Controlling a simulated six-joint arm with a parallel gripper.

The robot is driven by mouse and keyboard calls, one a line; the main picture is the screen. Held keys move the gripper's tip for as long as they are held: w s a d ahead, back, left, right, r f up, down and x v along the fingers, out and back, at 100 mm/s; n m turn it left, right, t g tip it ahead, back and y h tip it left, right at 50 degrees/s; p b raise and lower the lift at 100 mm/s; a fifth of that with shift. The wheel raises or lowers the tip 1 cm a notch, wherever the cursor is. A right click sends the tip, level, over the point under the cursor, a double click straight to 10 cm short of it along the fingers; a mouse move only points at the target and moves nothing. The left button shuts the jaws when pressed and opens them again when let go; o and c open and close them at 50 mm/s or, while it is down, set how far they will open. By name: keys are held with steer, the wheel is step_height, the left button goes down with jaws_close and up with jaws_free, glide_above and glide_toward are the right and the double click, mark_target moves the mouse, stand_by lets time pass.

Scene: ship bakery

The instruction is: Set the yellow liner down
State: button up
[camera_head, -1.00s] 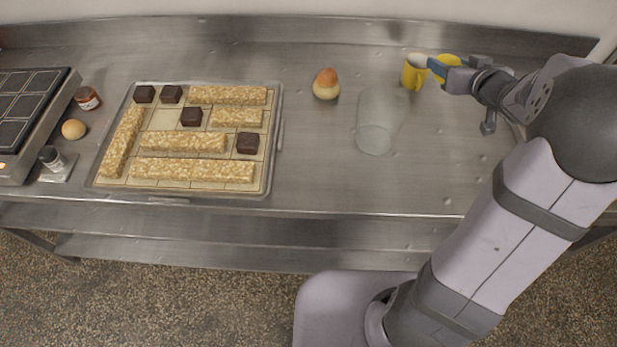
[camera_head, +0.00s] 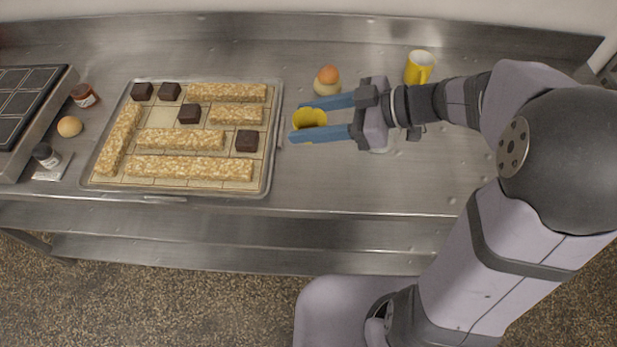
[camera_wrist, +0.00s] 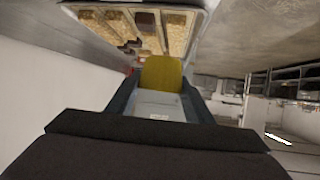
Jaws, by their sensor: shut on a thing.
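The yellow liner (camera_head: 310,118) is a small, rounded, cup-like piece. My gripper (camera_head: 300,120) is shut on it, with one blue finger on each side. It is held to the right of the tray, over the middle of the steel counter; its height above the counter is hard to tell. In the wrist view the liner (camera_wrist: 163,73) shows as a yellow piece between the fingers, with the tray of bars beyond it.
A tray (camera_head: 277,150) with oat bars and dark cubes lies left of the gripper. A bun with an egg-like top (camera_head: 327,80) sits just behind. A yellow mug (camera_head: 419,67) stands at the back right. The clear glass seen earlier is hidden behind my gripper. The front counter strip is bare.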

glide_above(309, 178)
step_height(309, 178, down, 5)
steer(key=shift+f+b, duration=0.6)
steer(key=shift+f, duration=4.45)
steer(key=shift+f, duration=0.1)
steer(key=shift+o, duration=1.2)
steer(key=o, duration=0.4)
